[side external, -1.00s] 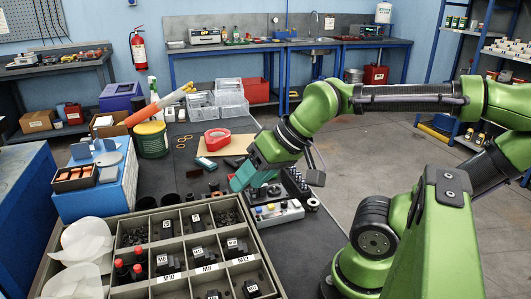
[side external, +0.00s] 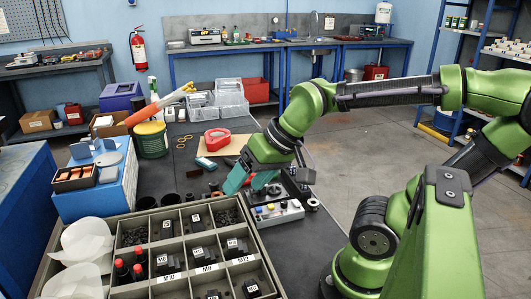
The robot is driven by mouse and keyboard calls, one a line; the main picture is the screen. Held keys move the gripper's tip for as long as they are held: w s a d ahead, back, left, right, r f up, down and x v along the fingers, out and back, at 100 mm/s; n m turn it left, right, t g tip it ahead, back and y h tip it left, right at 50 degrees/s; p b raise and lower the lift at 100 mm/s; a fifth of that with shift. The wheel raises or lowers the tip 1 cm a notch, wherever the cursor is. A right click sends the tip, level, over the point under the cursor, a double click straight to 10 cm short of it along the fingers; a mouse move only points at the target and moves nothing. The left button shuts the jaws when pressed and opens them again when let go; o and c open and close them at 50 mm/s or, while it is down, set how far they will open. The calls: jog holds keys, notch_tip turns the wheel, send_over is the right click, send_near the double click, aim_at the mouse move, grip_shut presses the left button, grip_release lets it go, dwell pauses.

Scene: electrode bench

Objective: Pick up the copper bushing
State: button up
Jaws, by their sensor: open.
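My gripper (side external: 247,184) is open, with two teal fingers pointing down over the dark bench top (side external: 170,178). I cannot make out the copper bushing with certainty.
A grey control box with knobs (side external: 278,213) stands just right of the fingers. A divided bin of fittings (side external: 262,262) fills the front. Dark cylinders (side external: 168,201) stand left of the gripper.

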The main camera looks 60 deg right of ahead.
jog(key=w+d+f+m+g+h, duration=0.1)
jog(key=w+d+f+m+g, duration=0.15)
jog(key=w+d, duration=0.7)
jog(key=w+d+f+m+g+h, duration=0.15)
jog(key=w+d+g, duration=0.25)
jog(key=w+d, duration=0.55)
jog(key=shift+m+y, duration=0.25)
jog(key=shift+m, duration=0.05)
jog(key=shift+w+a+f, duration=0.3)
jog(key=shift+a+f, duration=0.1)
jog(key=shift+f, duration=2.4)
jog(key=shift+w+a+f, duration=0.35)
jog(key=shift+a+f, duration=0.1)
jog(key=shift+f, duration=2.3)
jog(key=shift+w+a+f, duration=0.3)
jog(key=shift+a+f, duration=0.1)
jog(key=shift+f, duration=2.4)
jog(key=c, duration=1.2)
